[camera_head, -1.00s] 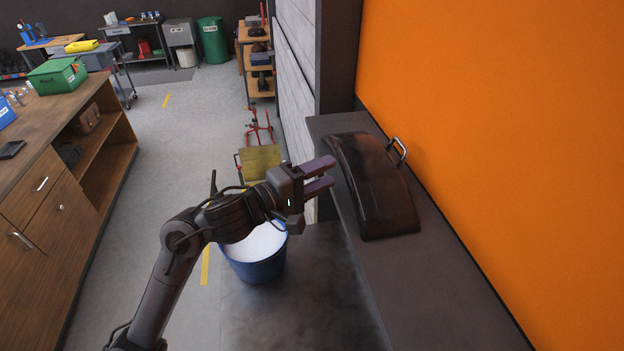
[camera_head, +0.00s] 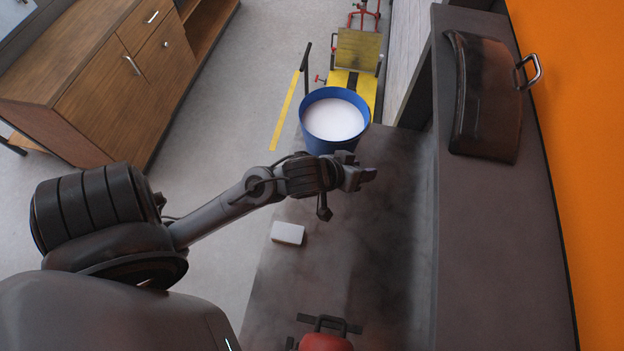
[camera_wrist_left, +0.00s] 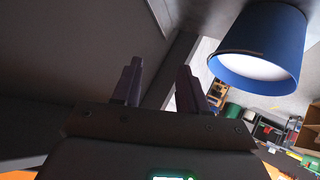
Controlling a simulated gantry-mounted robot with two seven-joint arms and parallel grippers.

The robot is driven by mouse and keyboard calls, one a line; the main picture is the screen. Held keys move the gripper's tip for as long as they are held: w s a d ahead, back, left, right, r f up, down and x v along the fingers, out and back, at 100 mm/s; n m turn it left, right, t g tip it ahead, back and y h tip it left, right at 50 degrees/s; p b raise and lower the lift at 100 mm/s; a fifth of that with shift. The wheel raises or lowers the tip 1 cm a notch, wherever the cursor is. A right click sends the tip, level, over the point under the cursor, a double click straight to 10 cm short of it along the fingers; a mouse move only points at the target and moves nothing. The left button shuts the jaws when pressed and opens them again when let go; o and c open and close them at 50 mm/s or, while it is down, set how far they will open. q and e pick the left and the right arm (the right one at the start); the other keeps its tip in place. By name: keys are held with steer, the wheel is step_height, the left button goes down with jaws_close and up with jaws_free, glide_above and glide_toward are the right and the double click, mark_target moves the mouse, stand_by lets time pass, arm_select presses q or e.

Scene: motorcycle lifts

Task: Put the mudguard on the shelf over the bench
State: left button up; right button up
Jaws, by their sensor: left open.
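The mudguard (camera_head: 487,95) is a dark, curved, glossy piece with a metal loop bracket (camera_head: 530,72) at its right side. It lies on the grey shelf (camera_head: 490,240) that runs along the orange wall over the bench (camera_head: 370,230). My left gripper (camera_head: 366,175) is over the bench, left of the shelf and apart from the mudguard. It is open and empty; its two fingers show spread in the left wrist view (camera_wrist_left: 160,85). My right gripper is not in view.
A blue bucket (camera_head: 335,120) with white contents stands at the bench's far end, close beyond my left gripper. A white block (camera_head: 287,233) and a red object with a black handle (camera_head: 325,341) are on the bench. A wooden cabinet (camera_head: 130,75) stands across the floor.

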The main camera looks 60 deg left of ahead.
arm_select(q)
steer(key=s+d+f+m+g, duration=0.2)
steer(key=s+f+m+g, duration=0.1)
steer(key=s+f, duration=0.2)
steer(key=s+d+f+m+g, duration=0.2)
steer(key=s+f+m+g, duration=0.1)
steer(key=s, duration=0.7)
step_height(320, 180, down, 2)
steer(key=shift+s+m+g, duration=0.25)
steer(key=shift+m+g, duration=0.05)
steer(key=shift+m, duration=0.5)
steer(key=shift+d, duration=0.1)
step_height(320, 180, up, 6)
steer(key=p, duration=0.5)
steer(key=shift+f+p, duration=0.2)
steer(key=shift+p, duration=0.1)
